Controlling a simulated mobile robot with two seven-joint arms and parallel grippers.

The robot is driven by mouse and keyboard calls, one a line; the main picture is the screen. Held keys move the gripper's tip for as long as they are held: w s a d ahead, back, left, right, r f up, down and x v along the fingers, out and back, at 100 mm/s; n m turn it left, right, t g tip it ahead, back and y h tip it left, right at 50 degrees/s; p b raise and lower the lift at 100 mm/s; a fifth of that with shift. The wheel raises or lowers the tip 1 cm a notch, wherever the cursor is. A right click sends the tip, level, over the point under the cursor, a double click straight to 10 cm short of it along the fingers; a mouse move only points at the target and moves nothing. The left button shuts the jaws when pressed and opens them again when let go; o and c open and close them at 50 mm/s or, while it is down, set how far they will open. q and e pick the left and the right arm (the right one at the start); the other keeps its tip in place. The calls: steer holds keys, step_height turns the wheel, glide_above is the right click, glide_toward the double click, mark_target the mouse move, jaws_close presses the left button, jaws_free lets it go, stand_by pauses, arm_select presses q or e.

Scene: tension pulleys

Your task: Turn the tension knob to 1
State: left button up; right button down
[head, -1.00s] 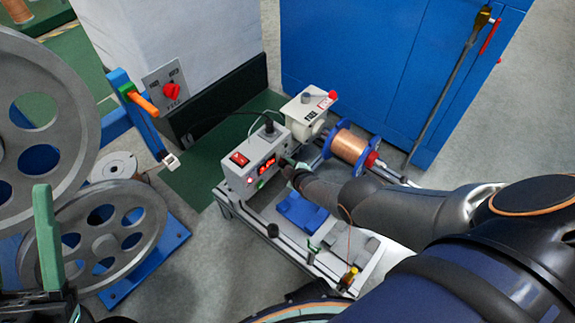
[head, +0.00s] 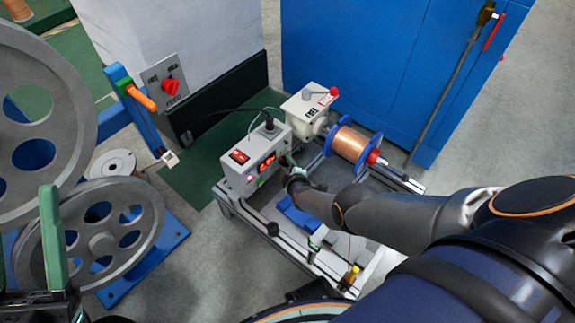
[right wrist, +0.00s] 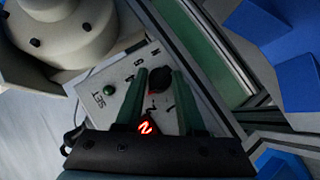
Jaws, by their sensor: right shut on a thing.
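The tension knob (right wrist: 158,79) is small and black and sits on the light panel of a control box (head: 238,181). In the right wrist view the green fingers of my right gripper (right wrist: 160,80) stand on either side of the knob, shut on it. Marks ring the knob, only partly legible. A red lit digit (right wrist: 146,128), which looks like a 2, shows below it, partly covered by the gripper. In the head view my right gripper (head: 291,164) is at the box's front face and hides the knob. My left gripper (head: 52,240) shows a green finger at the lower left; its opening is unclear.
A copper wire spool (head: 352,144) with blue flanges sits right of the box. A white-grey unit (head: 303,111) with a red-tipped crank stands behind. Large grey pulleys (head: 105,240) stand at left. A blue cabinet (head: 350,60) is behind.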

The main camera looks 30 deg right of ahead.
steer(key=shift+w+a+r, duration=0.1)
steer(key=shift+r, duration=0.05)
steer(key=c, duration=0.8)
jaws_free()
steer(key=shift+c, duration=0.2)
arm_select(q)
steer(key=shift+a+r, duration=0.1)
arm_select(e)
steer(key=o, duration=0.3)
arm_select(q)
step_height(320, 180, up, 8)
steer(key=m+p, duration=0.1)
steer(key=p, duration=0.7)
steer(key=w+a+f+n+g+y+p, duration=0.1)
steer(key=w+f+n+g+y, duration=0.1)
steer(key=f, duration=0.5)
steer(key=w+f+n+g+y+p, duration=0.1)
steer(key=w+f+n+g+y, duration=0.1)
steer(key=f+y, duration=0.3)
steer(key=w+a+f+n+g+y+p, duration=0.1)
steer(key=w+f+n+g+y+p, duration=0.1)
steer(key=f, duration=0.8)
steer(key=shift+w+a+f+n+y, duration=0.15)
steer(key=shift+a+f+n+y, duration=0.15)
steer(key=shift+n+y, duration=0.8)
arm_select(e)
steer(key=shift+v, duration=6.35)
steer(key=shift+o, duration=0.2)
